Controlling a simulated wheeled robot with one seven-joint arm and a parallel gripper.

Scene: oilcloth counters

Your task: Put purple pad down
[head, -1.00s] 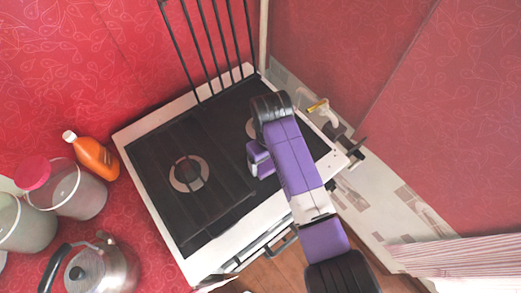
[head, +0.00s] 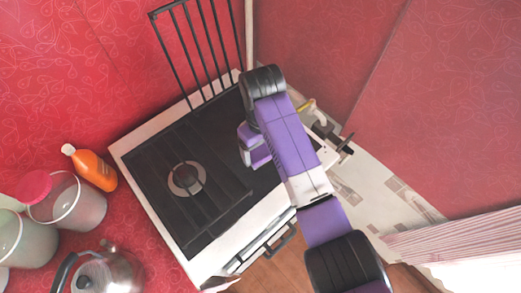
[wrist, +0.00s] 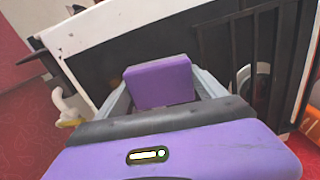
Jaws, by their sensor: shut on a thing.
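The purple pad (wrist: 160,82) is a small flat-faced block in the wrist view. It sits between the two grey fingers of my gripper (wrist: 163,90), which is shut on it. In the head view my purple arm reaches over the right part of the black stove top (head: 160,150). The hand end shows there only as small purple and white parts beside the arm, so I cannot tell the pad apart from it. The wrist view shows the pad above the dark stove surface; the gap below it is unclear.
The stove has a round burner (head: 187,179) and a raised black rack (head: 200,45) at its back. An orange bottle (head: 93,170), a clear bucket (head: 75,205) and a metal kettle (head: 105,272) stand on the red counter to the left. The front-left stove top is clear.

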